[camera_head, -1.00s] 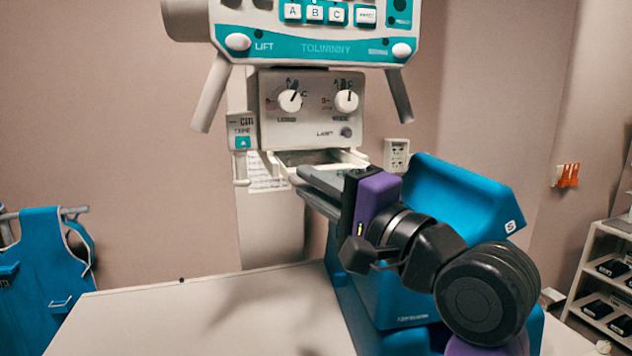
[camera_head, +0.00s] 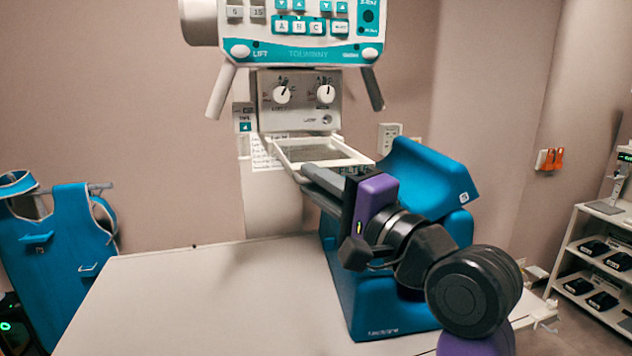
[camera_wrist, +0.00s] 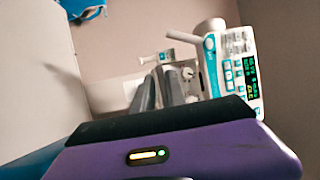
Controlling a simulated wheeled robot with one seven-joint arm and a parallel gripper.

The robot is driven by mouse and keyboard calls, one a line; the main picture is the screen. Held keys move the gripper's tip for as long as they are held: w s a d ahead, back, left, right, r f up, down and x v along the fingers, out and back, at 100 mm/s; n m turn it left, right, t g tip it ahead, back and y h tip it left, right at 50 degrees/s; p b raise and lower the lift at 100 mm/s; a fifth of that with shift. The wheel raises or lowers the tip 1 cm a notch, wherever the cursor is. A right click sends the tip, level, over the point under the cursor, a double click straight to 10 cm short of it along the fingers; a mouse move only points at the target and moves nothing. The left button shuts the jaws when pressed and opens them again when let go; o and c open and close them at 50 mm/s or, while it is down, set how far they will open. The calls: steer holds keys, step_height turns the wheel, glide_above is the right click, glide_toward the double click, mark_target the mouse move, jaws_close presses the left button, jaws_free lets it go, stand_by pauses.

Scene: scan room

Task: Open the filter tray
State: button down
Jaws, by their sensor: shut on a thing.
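The filter tray (camera_head: 345,162) is a white, shallow frame below the collimator box (camera_head: 298,100), which has two white dials. The tray stands out well forward of the box in the head view, with its inner panel showing. My gripper (camera_head: 308,172) has its long grey fingers shut on the tray's near left part. The fingertips and the exact grip point are hard to make out. In the wrist view the two grey fingers (camera_wrist: 160,85) point toward the machine, and the tray cannot be made out clearly there.
A blue wedge-shaped unit (camera_head: 405,250) stands on the white table (camera_head: 200,300) close beside and behind my arm. Two angled handles (camera_head: 222,92) hang from the teal-and-white control panel (camera_head: 310,50). Blue aprons hang at left; a shelf (camera_head: 600,265) stands at right. The table's left part is clear.

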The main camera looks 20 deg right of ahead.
steer(key=shift+s+d+r, duration=0.1)
steer(key=shift+s+r, duration=0.05)
steer(key=shift+r, duration=0.35)
steer(key=c, duration=1.5)
jaws_free()
steer(key=shift+f, duration=0.3)
steer(key=b+v, duration=0.1)
steer(key=v, duration=0.6)
steer(key=shift+s+d+f+b, duration=0.1)
steer(key=shift+s+b, duration=0.2)
steer(key=shift+b, duration=0.1)
